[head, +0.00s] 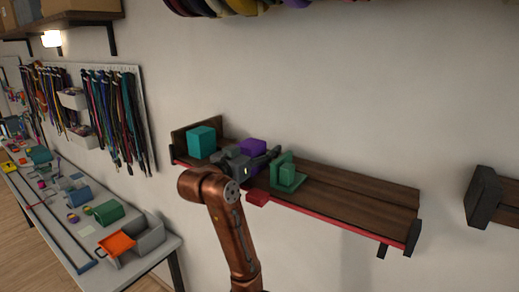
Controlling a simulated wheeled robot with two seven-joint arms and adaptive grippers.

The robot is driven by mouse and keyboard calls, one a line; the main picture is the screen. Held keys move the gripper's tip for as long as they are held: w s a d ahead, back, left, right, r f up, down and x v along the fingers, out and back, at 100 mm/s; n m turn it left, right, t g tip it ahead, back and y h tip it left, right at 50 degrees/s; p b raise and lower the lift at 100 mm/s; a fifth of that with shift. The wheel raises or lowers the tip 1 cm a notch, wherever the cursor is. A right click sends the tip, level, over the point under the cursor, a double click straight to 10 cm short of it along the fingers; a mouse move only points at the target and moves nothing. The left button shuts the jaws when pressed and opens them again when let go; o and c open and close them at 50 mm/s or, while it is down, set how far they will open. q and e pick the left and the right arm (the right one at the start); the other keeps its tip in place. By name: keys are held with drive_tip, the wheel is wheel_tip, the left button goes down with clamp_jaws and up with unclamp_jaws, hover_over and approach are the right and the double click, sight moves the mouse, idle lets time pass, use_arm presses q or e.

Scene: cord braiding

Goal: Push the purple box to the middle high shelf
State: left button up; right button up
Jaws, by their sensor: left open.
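The purple box (253,146) sits on the wooden wall shelf (350,205), towards its left half. My left gripper (268,163) is in front of the purple box at shelf height, and hides its lower part. It is open with its fingers pointing right. I cannot tell whether it touches the box. My copper-coloured left arm comes up from below to reach the shelf. My right gripper is not in view.
A teal box (201,142) stands left of the purple one. A green stepped object (287,176) stands just right of my gripper. The shelf's right half is clear. Another shelf's dark end (484,197) is at far right. A cluttered table (110,262) stands lower left.

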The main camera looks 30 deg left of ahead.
use_arm(q)
drive_tip(key=shift+c, duration=0.5)
drive_tip(key=c, duration=1.6)
clamp_jaws()
